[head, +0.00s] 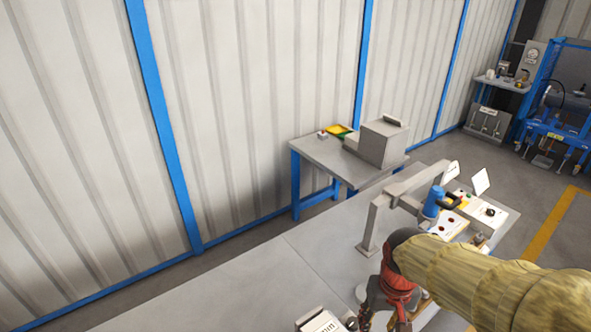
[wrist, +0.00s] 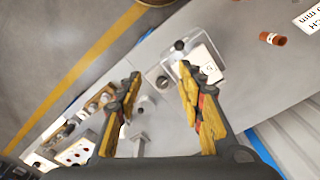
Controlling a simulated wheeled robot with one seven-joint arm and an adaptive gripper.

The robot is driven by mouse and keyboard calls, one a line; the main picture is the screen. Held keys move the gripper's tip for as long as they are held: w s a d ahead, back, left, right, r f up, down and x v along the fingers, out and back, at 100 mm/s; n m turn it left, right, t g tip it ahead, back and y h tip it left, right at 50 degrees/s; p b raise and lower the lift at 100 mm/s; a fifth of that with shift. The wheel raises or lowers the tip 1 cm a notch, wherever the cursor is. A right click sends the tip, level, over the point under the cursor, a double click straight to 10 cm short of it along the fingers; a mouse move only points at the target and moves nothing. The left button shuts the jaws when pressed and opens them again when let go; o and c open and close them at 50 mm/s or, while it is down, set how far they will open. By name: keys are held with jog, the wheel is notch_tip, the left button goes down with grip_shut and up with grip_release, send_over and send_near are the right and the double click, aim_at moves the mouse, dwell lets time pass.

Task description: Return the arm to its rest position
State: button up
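My arm, in a tan ribbed sleeve, reaches in from the lower right of the head view, with a dark and red wrist. My gripper (head: 385,318) is low over the near part of the grey bench (head: 325,240), its end cut off by the picture's bottom edge. In the wrist view my gripper (wrist: 160,72) points down at the bench, its two yellow-padded fingers spread apart. Nothing is held between them. A grey block with a round knob (wrist: 163,82) and a pale card marked 5 (wrist: 207,66) show on the bench beyond the fingertips.
A grey arch frame (head: 374,222), a blue cylinder (head: 433,202) and a panel with red buttons (head: 449,222) stand near my arm. A labelled white box (head: 322,322) is close by. A reddish-brown cylinder (wrist: 272,39) lies apart. The bench's left stretch is clear.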

jog(key=s+r+t+b, duration=0.1)
jog(key=s+r+t, duration=0.4)
jog(key=s+r, duration=0.3)
notch_tip(320, 180, up, 4)
jog(key=shift+f+b, duration=0.1)
jog(key=shift+b, duration=0.2)
jog(key=shift+w+d, duration=0.1)
dwell(1.6)
